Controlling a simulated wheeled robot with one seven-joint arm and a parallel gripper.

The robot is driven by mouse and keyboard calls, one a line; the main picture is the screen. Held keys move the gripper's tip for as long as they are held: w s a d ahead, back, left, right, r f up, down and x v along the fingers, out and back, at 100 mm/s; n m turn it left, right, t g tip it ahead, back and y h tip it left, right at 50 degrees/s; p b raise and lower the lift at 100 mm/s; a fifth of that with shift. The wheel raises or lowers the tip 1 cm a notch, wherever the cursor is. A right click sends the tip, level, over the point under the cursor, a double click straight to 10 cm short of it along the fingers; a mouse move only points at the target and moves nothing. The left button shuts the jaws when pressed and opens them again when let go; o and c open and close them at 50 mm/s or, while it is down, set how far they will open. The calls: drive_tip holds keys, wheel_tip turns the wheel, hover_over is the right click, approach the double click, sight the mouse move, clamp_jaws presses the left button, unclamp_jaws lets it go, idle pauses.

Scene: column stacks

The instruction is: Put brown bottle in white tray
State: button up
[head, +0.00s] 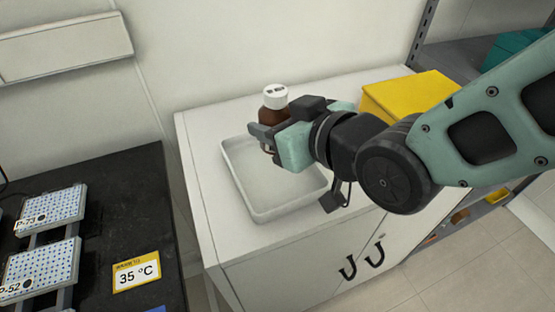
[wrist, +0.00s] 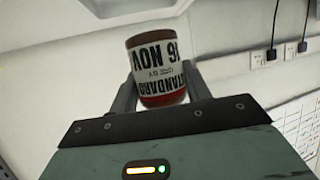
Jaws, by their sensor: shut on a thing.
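The brown bottle (head: 272,116) has a white cap and stands roughly upright in my gripper in the head view. In the wrist view the bottle (wrist: 157,72) shows a white label with dark lettering, between the two fingers. My gripper (head: 262,136) is shut on the bottle; in the wrist view the gripper (wrist: 158,92) has a finger on each side of it. The white tray (head: 258,216) lies on the white cabinet top, below and partly behind my gripper. The tray's visible floor looks empty. My gripper and arm hide its back right part.
A yellow bin (head: 412,92) stands on the right of the white cabinet top (head: 200,172), behind my arm. A black bench (head: 122,215) with white racks (head: 42,270) and a 35 °C sign (head: 137,271) is at the left. The wall is close behind.

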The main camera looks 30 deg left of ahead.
wheel_tip(320, 180, down, 9)
drive_tip(key=shift+f, duration=0.2)
drive_tip(key=shift+f, duration=0.1)
drive_tip(key=shift+f, duration=0.1)
drive_tip(key=o, duration=1.1)
drive_tip(key=shift+r, duration=0.2)
